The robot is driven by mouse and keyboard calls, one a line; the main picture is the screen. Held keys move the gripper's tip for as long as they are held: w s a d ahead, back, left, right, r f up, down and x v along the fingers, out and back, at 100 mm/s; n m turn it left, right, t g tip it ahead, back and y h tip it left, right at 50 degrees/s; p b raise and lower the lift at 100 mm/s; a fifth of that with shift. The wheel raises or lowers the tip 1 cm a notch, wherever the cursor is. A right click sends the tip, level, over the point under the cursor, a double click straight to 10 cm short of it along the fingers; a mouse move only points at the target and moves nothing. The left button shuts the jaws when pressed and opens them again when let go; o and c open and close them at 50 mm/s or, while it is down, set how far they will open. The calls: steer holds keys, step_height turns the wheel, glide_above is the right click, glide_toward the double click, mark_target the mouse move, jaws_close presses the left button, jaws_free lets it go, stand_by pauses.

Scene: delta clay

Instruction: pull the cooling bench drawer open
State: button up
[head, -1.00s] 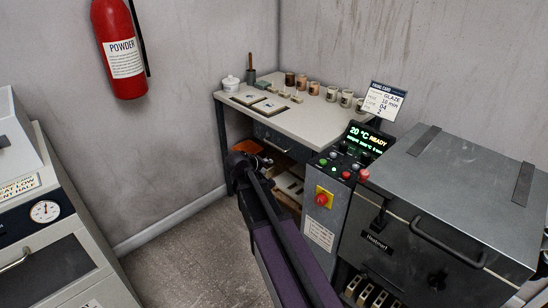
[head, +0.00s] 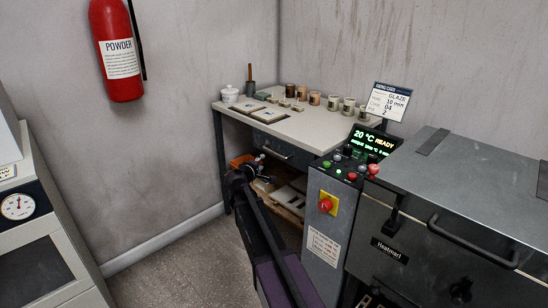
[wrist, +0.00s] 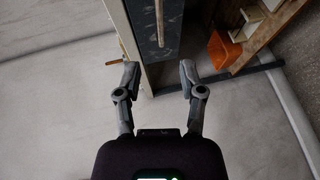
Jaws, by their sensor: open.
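The cooling bench (head: 311,126) stands in the far corner with a pale top and dark legs. Its dark drawer front (head: 272,145) is under the top and looks closed, with a bar handle (head: 278,152). In the head view my gripper (head: 256,163) is in front of the bench, low and left of the handle. In the wrist view my gripper (wrist: 158,68) is open and empty. The drawer front (wrist: 147,40) and its long pale handle (wrist: 160,22) lie ahead, roughly between the fingers in the picture; contact is not visible.
The grey kiln (head: 450,230) and its control box (head: 327,220) stand close on the right. An orange bin (wrist: 222,48) sits on the bench's lower shelf. Cups and tiles are on the bench top. Floor (head: 185,255) is clear on the left.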

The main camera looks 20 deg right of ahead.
mark_target(274, 153)
steer(key=shift+d, duration=0.1)
steer(key=b+x, duration=0.2)
steer(key=x, duration=1.1)
steer(key=shift+w+d+b, duration=0.25)
steer(key=shift+b, duration=0.05)
steer(key=shift+c, duration=0.2)
jaws_close()
steer(key=shift+a, duration=0.3)
steer(key=shift+d, duration=0.15)
steer(key=shift+s+d, duration=0.15)
